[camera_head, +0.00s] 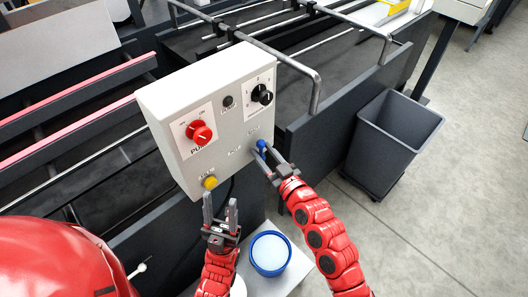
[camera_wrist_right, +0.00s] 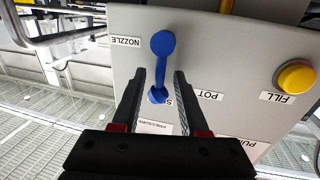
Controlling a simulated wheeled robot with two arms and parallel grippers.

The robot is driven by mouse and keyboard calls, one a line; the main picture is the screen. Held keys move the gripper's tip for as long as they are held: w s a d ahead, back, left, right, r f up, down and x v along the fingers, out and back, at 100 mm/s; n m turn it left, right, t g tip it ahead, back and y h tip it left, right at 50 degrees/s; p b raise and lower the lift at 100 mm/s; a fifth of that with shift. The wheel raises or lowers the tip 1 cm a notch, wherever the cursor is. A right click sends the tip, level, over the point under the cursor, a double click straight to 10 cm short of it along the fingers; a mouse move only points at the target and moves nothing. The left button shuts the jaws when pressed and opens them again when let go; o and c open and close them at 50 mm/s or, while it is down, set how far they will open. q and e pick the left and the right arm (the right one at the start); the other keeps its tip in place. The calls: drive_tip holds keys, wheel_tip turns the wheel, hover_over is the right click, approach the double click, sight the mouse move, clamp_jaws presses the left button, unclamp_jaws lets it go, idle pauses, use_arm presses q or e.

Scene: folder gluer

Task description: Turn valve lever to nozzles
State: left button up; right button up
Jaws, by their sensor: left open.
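The blue valve lever (camera_head: 262,146) is on the front of the grey control box (camera_head: 215,148), low on its right side. In the right wrist view the lever (camera_wrist_right: 161,68) stands between upside-down labels reading NOZZLE (camera_wrist_right: 126,41) and POT (camera_wrist_right: 210,95). My right gripper (camera_head: 267,158) is at the lever; in the wrist view its fingers (camera_wrist_right: 159,75) are open, one on each side of the lever's shaft, with visible gaps. My left gripper (camera_head: 220,203) is open and empty, just below the box's lower edge near the yellow button.
The box also carries a red knob (camera_head: 199,133), a black dial (camera_head: 262,95) and a yellow button (camera_head: 210,182). A blue-rimmed pot (camera_head: 270,253) stands below on a light surface. A dark bin (camera_head: 393,140) stands at right, with free floor beyond.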

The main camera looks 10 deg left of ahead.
clamp_jaws()
idle(1.3)
